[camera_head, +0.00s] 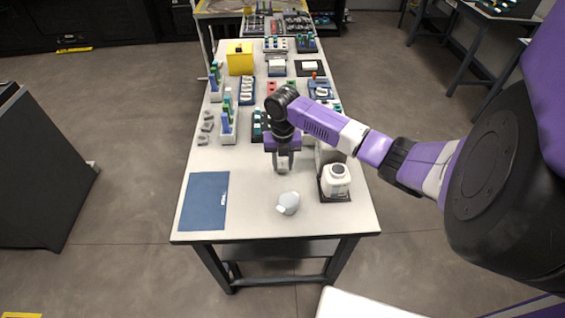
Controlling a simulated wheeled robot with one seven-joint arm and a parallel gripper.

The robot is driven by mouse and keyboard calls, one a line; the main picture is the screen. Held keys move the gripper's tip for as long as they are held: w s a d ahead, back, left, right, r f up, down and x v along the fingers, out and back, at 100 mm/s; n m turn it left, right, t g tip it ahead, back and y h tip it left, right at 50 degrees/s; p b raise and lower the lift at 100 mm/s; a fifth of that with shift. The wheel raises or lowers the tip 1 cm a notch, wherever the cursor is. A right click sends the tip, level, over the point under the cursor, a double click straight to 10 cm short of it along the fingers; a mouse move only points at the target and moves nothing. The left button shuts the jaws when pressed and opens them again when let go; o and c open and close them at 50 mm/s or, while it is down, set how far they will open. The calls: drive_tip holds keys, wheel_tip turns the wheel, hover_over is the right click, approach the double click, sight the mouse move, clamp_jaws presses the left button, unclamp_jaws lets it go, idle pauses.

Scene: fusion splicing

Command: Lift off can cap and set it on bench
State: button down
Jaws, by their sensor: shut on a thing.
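The white can (336,184) stands upright in a dark tray at the front right of the bench (255,215). A dark round spot shows on its top. My gripper (283,165) points down over the bench, to the left of the can and apart from it. Its fingers are shut on a small pale thing, which looks like the can cap; the fingers partly hide it. I cannot tell whether it touches the bench.
A pale rounded object (288,203) lies in front of my gripper. A blue mat (204,201) lies at the front left, with bare bench between. A yellow box (240,58), racks and small parts fill the back half.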

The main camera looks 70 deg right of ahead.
drive_tip(key=shift+f, duration=0.65)
idle(1.1)
drive_tip(key=c, duration=0.9)
unclamp_jaws()
drive_tip(key=shift+r, duration=0.1)
drive_tip(key=shift+r+p, duration=2.5)
drive_tip(key=shift+r, duration=0.4)
